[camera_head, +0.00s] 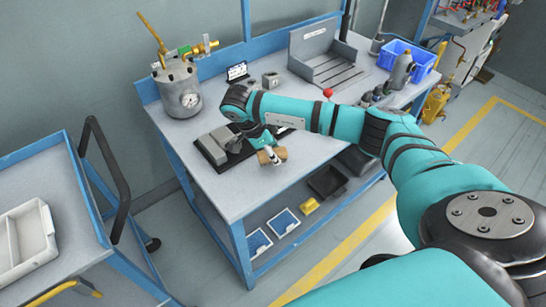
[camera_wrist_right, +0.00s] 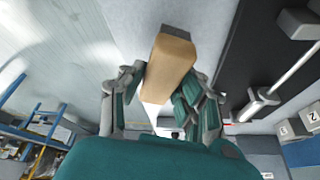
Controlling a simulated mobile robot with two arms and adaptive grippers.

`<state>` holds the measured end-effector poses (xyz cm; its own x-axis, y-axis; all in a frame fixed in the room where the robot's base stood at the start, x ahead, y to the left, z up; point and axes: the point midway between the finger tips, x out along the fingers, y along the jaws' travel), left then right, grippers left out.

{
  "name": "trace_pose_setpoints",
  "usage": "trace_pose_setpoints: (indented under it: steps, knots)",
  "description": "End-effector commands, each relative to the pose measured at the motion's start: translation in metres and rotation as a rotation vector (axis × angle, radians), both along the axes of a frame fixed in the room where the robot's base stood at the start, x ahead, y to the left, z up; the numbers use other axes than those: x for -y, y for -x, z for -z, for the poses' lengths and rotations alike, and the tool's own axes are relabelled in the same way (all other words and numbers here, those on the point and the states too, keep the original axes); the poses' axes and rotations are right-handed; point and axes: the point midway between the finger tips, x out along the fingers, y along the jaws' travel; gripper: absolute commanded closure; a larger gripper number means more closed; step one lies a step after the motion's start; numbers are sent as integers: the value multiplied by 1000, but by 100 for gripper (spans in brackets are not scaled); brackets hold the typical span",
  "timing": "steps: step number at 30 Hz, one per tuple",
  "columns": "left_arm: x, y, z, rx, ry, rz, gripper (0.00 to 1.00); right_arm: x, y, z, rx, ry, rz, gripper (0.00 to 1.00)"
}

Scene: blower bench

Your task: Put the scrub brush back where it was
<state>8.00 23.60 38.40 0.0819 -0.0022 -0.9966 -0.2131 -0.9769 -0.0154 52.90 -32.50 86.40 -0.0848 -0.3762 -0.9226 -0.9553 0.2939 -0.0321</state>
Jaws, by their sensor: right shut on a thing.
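The scrub brush shows as a tan wooden block (camera_head: 265,157) near the front edge of the bench in the head view. It is large in the right wrist view (camera_wrist_right: 168,62), between the fingers. My right gripper (camera_head: 269,150) is shut on it, with one finger on each side in the wrist view (camera_wrist_right: 166,86). I cannot tell whether the brush touches the bench top (camera_head: 228,190). My left gripper is not in view.
A grey device on a black mat (camera_head: 233,158) lies just left of the brush. A pressure pot (camera_head: 177,90) stands at the back left, and a grey metal fixture (camera_head: 325,60) and a blue bin (camera_head: 420,62) at the back right. The bench's front left corner is clear.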

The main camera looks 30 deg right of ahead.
Motion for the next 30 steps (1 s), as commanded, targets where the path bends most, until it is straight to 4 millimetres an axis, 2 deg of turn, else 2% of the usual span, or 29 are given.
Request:
trace_pose_setpoints:
  steps: [6,16,17,21,30]
  knots:
    - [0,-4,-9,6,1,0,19,0,1,25,-3,-1,0,98]
    - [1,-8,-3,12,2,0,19,0,1,30,-1,1,0,98]
    - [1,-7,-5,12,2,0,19,0,1,28,-1,1,0,64]
    - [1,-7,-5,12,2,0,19,0,1,28,-1,1,0,45]
    - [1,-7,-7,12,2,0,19,0,1,26,-1,1,0,44]
